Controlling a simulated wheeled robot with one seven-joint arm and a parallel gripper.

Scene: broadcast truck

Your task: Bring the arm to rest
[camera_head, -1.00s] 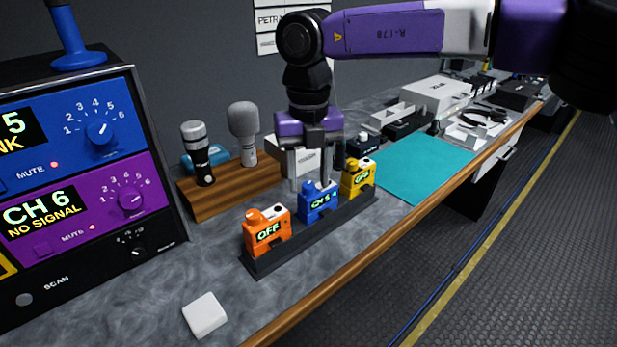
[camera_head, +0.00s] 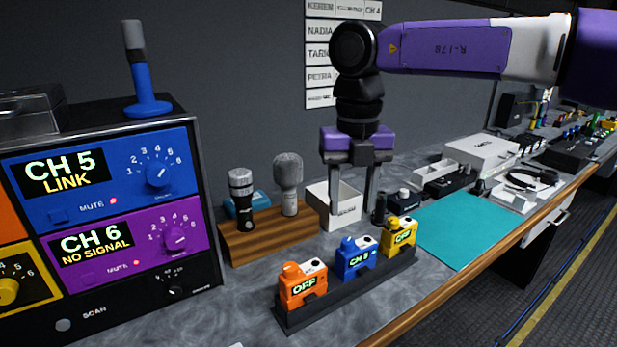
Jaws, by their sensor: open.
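My gripper (camera_head: 352,208) is open and empty, pointing down. In the picture its fingertips hang above and behind the blue beltpack (camera_head: 357,258), apart from it. The blue beltpack shows a lit "CH 5"-like text, too small to read surely. It sits in a dark rack (camera_head: 345,292) between an orange beltpack (camera_head: 303,285) reading OFF and a yellow one (camera_head: 398,237) reading OFF. My purple and white arm reaches in from the upper right.
A wooden stand (camera_head: 262,236) with two microphones is left of the gripper. A white bin (camera_head: 318,203) is behind the fingers. A receiver stack (camera_head: 105,215) shows CH 5 LINK and CH 6 NO SIGNAL. A teal mat (camera_head: 462,228) lies clear at the right.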

